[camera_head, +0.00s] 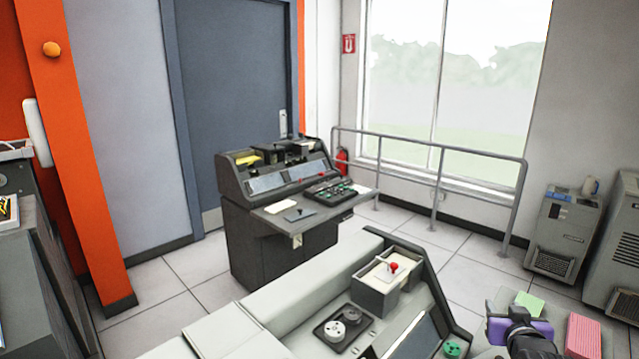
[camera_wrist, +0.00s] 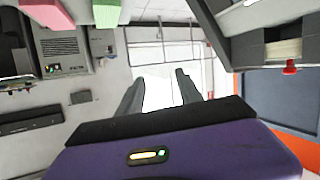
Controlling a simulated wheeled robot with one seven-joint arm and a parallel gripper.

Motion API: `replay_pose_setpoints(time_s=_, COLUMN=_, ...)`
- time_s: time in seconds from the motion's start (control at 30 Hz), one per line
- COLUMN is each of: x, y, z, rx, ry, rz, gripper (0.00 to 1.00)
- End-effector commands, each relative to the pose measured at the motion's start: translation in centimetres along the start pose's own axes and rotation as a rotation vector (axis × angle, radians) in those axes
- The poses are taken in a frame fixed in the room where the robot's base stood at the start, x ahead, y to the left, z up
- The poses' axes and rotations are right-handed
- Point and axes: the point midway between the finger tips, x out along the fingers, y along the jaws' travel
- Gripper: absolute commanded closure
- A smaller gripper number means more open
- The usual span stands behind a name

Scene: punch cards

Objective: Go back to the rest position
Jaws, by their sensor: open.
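My gripper, with its purple wrist housing (camera_head: 520,331), is at the lower right of the head view, beside a pink card stack (camera_head: 583,336) and a green card stack (camera_head: 529,304). Its fingers are hard to make out there. In the wrist view my gripper (camera_wrist: 158,78) has its two dark fingers apart, with nothing between them. The pink stack (camera_wrist: 48,12) and green stack (camera_wrist: 106,13) show at the top left of the wrist view, clear of the fingers.
A grey console (camera_head: 240,330) fills the foreground, with a card tray (camera_head: 377,298) holding white cards and a red knob (camera_head: 393,266). A second console (camera_head: 270,230) stands by the door. A metal railing (camera_head: 440,148) runs before the window. Floor between the consoles and railing is clear.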

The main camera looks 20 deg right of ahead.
Motion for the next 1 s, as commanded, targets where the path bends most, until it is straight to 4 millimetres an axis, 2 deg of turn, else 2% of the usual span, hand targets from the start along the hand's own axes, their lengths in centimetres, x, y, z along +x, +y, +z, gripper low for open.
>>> replay_pose_setpoints(time_s=0.03, x=-1.6, y=-1.3, z=1.1, rx=-0.019, ry=0.036, rz=-0.024, gripper=0.57)
replay_pose_setpoints(time_s=0.2, x=-7.3, y=-5.2, z=3.2, rx=-0.057, ry=0.167, rz=-0.111, gripper=0.57)
replay_pose_setpoints(time_s=0.37, x=-13.6, y=-8.2, z=5.2, rx=-0.073, ry=0.258, rz=-0.206, gripper=0.57)
replay_pose_setpoints(time_s=0.5, x=-19.5, y=-10.2, z=6.7, rx=-0.077, ry=0.315, rz=-0.293, gripper=0.57)
replay_pose_setpoints(time_s=0.7, x=-28.1, y=-11.9, z=8.6, rx=-0.067, ry=0.359, rz=-0.415, gripper=0.57)
replay_pose_setpoints(time_s=1.0, x=-39.7, y=-12.0, z=10.9, rx=-0.051, ry=0.318, rz=-0.580, gripper=0.57)
